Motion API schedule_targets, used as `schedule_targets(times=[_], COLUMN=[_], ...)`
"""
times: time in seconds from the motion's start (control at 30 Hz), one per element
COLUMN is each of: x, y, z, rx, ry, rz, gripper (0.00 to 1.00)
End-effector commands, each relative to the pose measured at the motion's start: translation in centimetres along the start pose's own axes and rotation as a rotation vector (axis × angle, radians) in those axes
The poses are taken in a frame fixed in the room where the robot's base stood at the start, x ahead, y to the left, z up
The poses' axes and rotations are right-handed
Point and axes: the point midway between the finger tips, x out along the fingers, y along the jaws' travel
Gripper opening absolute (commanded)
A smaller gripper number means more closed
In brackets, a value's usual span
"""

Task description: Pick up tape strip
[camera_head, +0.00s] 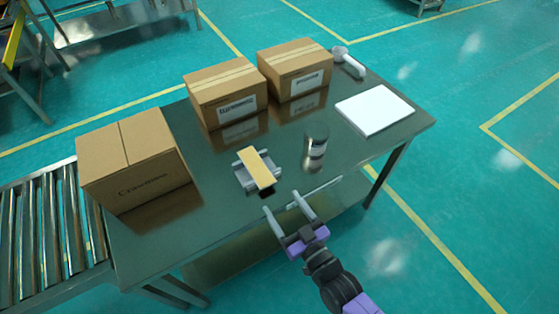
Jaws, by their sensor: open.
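A tan strip (257,168), which looks like the tape strip, lies across a small grey holder (240,177) near the middle front of the dark, glossy table. The strip runs from upper left to lower right, and a small dark part shows at its lower end. My gripper (282,201) is at the table's front edge, to the lower right of the strip and apart from it. Its two long grey fingers are spread open, with nothing visible between them. The fingers point up and left in the picture.
Several cardboard boxes stand on the table (222,222): one at left (130,160), two at the back (222,90) (294,70). A dark can (316,143) stands right of the strip. A white flat box (375,108) and white scanner-like device (348,61) lie at right. A roller conveyor (50,238) adjoins left.

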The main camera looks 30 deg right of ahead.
Motion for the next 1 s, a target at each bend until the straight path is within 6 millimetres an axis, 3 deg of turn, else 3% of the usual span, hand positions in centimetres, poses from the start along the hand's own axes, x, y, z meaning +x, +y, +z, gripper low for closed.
schedule_targets(times=[0.6,0.9,0.93,1.0], x=[7.1,7.6,7.6,7.5], y=[-0.1,-0.1,-0.1,-0.1], z=[-0.2,-0.1,-0.1,-0.1], rx=[-0.004,-0.004,-0.004,-0.004], ry=[0.005,0.004,0.004,0.004], rz=[-0.002,-0.001,-0.001,-0.001], gripper=[0.71,0.71,0.69,0.55])
